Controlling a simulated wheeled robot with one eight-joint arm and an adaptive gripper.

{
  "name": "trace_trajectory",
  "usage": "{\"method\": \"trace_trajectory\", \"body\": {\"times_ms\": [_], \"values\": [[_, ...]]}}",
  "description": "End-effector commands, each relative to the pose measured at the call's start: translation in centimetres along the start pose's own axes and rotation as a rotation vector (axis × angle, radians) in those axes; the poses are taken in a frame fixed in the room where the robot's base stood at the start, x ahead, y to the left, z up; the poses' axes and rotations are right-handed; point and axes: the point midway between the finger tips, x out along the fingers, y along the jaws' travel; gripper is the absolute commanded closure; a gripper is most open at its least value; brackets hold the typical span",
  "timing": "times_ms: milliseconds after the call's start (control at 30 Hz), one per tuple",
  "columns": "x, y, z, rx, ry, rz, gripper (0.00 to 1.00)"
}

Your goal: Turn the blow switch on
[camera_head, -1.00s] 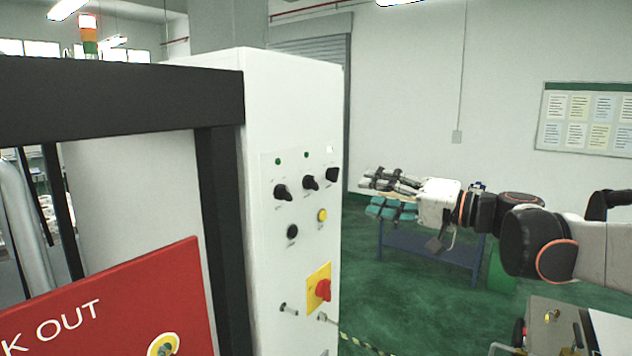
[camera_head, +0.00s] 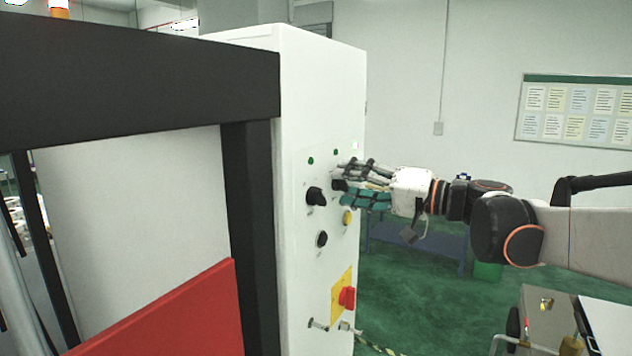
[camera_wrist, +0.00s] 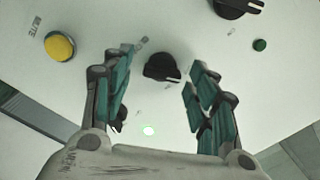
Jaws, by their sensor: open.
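The white control cabinet (camera_head: 300,270) carries several black rotary knobs; their labels are too small to tell which is the blow switch. The left knob (camera_head: 315,195) is clear of my gripper and shows at the top edge of the wrist view (camera_wrist: 237,7). The middle knob (camera_head: 339,184) sits at my fingertips; in the wrist view this knob (camera_wrist: 162,67) lies between the fingers, its white mark pointing right. My gripper (camera_head: 350,184) is open and empty, fingers facing the panel; it also shows in the wrist view (camera_wrist: 160,80). Contact cannot be told. The right knob is mostly hidden behind my fingers.
Green indicators (camera_head: 310,161) and a lit white one (camera_wrist: 149,131) are above. A black frame (camera_head: 250,230) and red panel (camera_head: 170,315) stand left.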

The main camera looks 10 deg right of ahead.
Motion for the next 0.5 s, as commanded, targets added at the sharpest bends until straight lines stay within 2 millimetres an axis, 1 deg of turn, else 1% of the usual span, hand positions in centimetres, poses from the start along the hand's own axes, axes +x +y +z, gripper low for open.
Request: {"method": "trace_trajectory", "body": {"times_ms": [267, 300, 367, 400, 500], "values": [[-0.06, 0.00, 0.00, 0.000, 0.001, 0.000, 0.47], [-0.05, 0.00, 0.00, 0.000, 0.001, 0.000, 0.49], [-0.05, 0.00, 0.00, 0.000, 0.001, 0.000, 0.63], [-0.05, 0.00, 0.00, 0.000, 0.001, 0.000, 0.72], [-0.04, 0.00, 0.00, 0.000, 0.001, 0.000, 0.91]]}}
